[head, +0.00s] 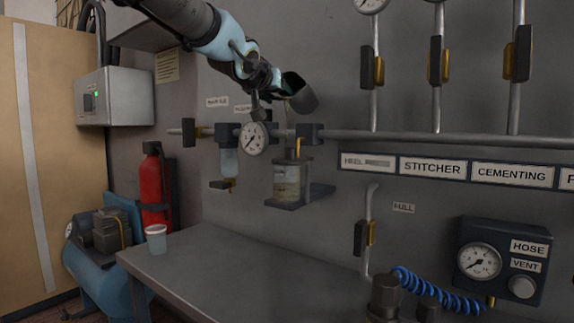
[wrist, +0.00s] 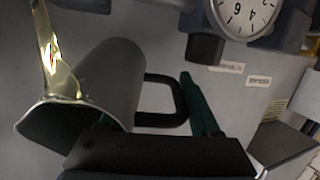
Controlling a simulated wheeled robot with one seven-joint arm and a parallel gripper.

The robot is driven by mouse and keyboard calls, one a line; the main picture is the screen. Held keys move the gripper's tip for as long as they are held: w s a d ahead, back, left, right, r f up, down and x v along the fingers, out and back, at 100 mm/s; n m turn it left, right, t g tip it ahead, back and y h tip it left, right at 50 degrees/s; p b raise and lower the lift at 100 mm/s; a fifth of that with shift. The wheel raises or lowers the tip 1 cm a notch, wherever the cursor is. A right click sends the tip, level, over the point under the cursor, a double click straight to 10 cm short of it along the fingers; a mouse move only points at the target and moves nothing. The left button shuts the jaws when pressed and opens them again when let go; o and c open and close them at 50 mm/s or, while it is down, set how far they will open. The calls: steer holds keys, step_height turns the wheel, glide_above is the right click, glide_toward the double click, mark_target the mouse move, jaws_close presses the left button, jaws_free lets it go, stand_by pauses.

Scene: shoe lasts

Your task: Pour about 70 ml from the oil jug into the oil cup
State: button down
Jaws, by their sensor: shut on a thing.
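The oil jug (head: 301,95) is a dark grey metal cup held tilted high in front of the wall. My gripper (head: 270,88) is shut on its looped handle; in the wrist view the jug (wrist: 120,75) shows with its handle beside the green fingers. A yellowish stream of oil (wrist: 48,50) runs from the jug's lip. The oil cup (head: 287,181) is a clear container on a dark wall bracket below the jug, with pale yellow liquid in it. The thin stream is faint in the head view, so where it lands is hard to tell.
A pipe (head: 400,136) with a gauge (head: 253,138) and a second hanging bowl (head: 229,163) runs along the wall near the cup. A pale beaker (head: 156,238) stands on the grey bench (head: 215,265), otherwise mostly clear. Valved pipes rise at right.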

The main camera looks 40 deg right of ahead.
steer(key=b, duration=0.3)
steer(key=shift+f+h, duration=0.3)
steer(key=shift+f, duration=0.05)
steer(key=shift+b, duration=1.65)
steer(key=y+p, duration=0.1)
steer(key=p, duration=0.8)
steer(key=r+g+y+p, duration=0.1)
steer(key=p, duration=0.9)
steer(key=shift+w+d+y, duration=0.1)
steer(key=shift+y, duration=0.2)
steer(key=shift+r+p, duration=0.15)
steer(key=shift+p, duration=0.65)
steer(key=y+p, duration=0.1)
steer(key=p, duration=0.4)
steer(key=shift+g, duration=0.4)
steer(key=shift+a+y+p, duration=0.2)
steer(key=shift+y+p, duration=0.1)
steer(key=shift+p, duration=0.4)
steer(key=shift+f, duration=0.2)
